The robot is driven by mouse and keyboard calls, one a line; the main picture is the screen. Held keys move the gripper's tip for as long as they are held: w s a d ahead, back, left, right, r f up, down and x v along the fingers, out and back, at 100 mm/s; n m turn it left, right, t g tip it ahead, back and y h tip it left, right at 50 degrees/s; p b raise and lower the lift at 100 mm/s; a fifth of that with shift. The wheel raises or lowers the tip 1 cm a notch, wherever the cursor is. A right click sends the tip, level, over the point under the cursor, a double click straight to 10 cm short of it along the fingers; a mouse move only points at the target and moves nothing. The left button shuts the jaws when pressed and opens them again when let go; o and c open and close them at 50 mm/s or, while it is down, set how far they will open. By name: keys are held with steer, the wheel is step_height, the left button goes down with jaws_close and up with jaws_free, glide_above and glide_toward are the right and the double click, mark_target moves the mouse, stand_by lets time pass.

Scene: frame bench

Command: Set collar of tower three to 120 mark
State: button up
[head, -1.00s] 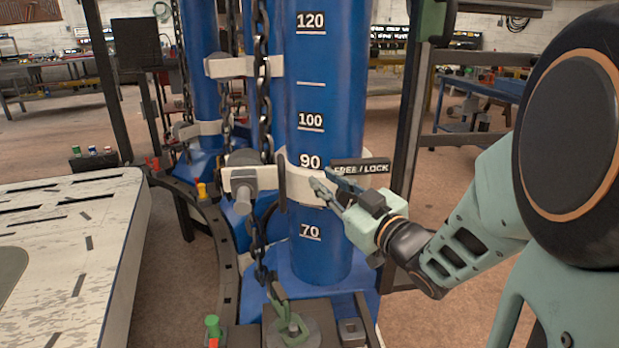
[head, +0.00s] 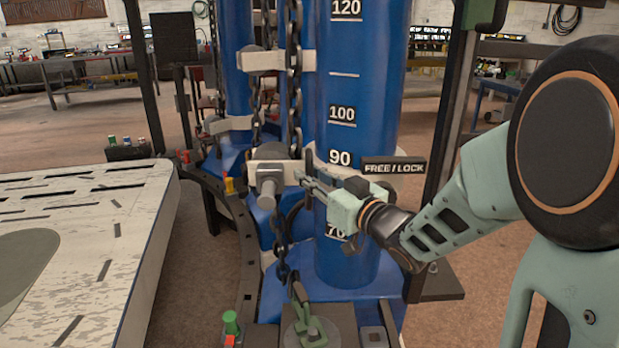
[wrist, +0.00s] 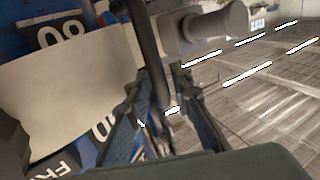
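The nearest blue tower (head: 345,240) carries white marks, with 120 at the top, then 100, 90 and 70. A pale collar (head: 290,168) wraps it just below the 90 mark. A FREE / LOCK label (head: 393,167) sits at its right. The collar also shows in the wrist view (wrist: 70,95). My gripper (head: 306,181) is in front of the collar, pointing left. In the wrist view its two fingers (wrist: 165,118) are apart, with a dark curved bar (wrist: 147,50) between them. Whether they touch it is unclear. A grey cylindrical knob (head: 270,188) lies just left of the fingertips.
A dark chain (head: 292,80) hangs left of the tower, close to my fingers. More blue towers (head: 238,80) with pale collars stand behind. A pale slotted table (head: 80,240) is at left.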

steer(key=shift+w+a, duration=0.25)
steer(key=shift+w, duration=0.1)
steer(key=shift+c, duration=0.3)
jaws_close()
steer(key=shift+r, duration=0.15)
step_height(320, 180, up, 30)
steer(key=p, duration=2.3)
steer(key=shift+o, duration=0.3)
jaws_free()
